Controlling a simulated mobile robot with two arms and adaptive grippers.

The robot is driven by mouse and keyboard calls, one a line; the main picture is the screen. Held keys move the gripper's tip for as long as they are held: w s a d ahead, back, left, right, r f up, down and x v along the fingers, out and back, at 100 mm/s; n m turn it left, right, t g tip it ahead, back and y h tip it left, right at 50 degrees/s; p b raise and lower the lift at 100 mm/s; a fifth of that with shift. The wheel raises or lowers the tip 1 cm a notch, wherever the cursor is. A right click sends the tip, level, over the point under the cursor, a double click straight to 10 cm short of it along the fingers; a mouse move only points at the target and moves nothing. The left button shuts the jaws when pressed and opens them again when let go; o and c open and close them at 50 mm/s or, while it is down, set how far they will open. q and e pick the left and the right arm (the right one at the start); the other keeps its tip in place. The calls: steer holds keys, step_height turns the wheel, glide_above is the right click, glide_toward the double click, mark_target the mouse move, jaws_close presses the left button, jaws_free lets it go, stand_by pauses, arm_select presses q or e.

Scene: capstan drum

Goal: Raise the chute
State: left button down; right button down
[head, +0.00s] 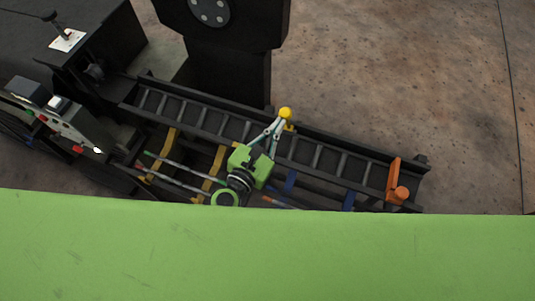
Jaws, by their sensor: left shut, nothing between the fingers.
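The chute (318,156) is a long dark trough with ladder-like cross rungs. It runs from the upper left down to the right in the head view. An orange bracket with a knob (401,192) sits at its right end. My left gripper (281,124) is shut and empty. Its fingertips are at a yellow ball knob (285,113) on the chute's far side; I cannot tell whether they touch it. My green wrist covers part of the chute's near side. My right gripper is not in view.
A dark machine with a control panel (65,125) carrying red and green buttons stands at the left. A black upright with a round plate (210,12) rises behind the chute. Yellow brackets (210,172) and blue brackets (290,181) lie below it. Bare brown floor (400,70) is clear at the right.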

mark_target(283, 110)
arm_select(q)
steer(key=w+r+p, duration=0.1)
steer(key=w, duration=0.1)
steer(key=w+d+r+p, duration=0.1)
steer(key=w, duration=0.1)
steer(key=shift+w+d+r, duration=0.1)
steer(key=shift+d+r, duration=0.1)
steer(key=shift+r+x, duration=0.25)
steer(key=shift+x, duration=0.9)
steer(key=shift+w+a, duration=0.1)
steer(key=shift+w, duration=0.05)
steer(key=shift+f, duration=0.1)
